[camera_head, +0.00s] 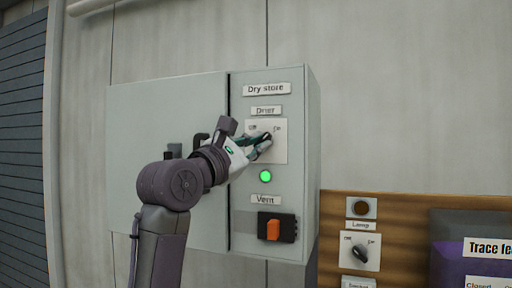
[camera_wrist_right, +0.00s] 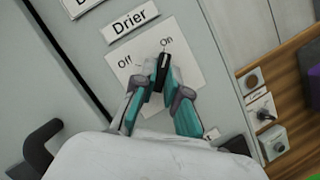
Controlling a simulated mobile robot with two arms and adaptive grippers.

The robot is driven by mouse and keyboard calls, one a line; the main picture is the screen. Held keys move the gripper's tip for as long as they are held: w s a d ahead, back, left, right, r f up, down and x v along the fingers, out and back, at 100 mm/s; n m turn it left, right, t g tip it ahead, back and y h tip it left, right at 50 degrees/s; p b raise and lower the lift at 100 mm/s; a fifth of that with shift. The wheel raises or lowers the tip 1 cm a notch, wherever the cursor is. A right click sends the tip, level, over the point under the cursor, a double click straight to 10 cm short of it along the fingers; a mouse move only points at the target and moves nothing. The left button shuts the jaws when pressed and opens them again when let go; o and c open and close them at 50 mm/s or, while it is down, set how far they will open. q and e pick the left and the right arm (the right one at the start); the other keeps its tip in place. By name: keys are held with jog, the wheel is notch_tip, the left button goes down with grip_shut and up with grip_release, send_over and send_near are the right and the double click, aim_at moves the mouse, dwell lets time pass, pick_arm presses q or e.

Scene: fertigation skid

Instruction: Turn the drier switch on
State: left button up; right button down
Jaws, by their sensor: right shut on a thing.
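The drier switch (camera_wrist_right: 163,72) is a black rotary knob on a white plate (camera_head: 282,150) marked Off and On, under the Drier label (camera_head: 266,111). In the right wrist view the knob's light line points toward On. My right gripper (camera_wrist_right: 160,88) is shut on the knob, one teal finger on each side. In the head view my right gripper (camera_head: 262,144) reaches the plate from the left and hides most of the knob. A round green lamp (camera_head: 265,176) below the plate is lit. My left gripper is not in view.
The grey Dry store cabinet (camera_head: 165,105) has black handles beside my wrist. Below the lamp is an orange Vent rocker switch (camera_head: 273,229). A wooden panel (camera_head: 405,215) at the right carries a Lamp knob (camera_head: 360,252). A purple box (camera_head: 455,262) stands further right.

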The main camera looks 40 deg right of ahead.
jog(key=shift+r, duration=0.15)
jog(key=c, duration=1.5)
grip_release()
jog(key=o, duration=0.3)
jog(key=shift+d, duration=0.1)
jog(key=r, duration=0.9)
jog(key=shift+w+a, duration=0.15)
jog(key=shift+a, duration=0.05)
jog(key=shift+d+r, duration=0.25)
jog(key=shift+r, duration=0.15)
jog(key=shift+a, duration=0.1)
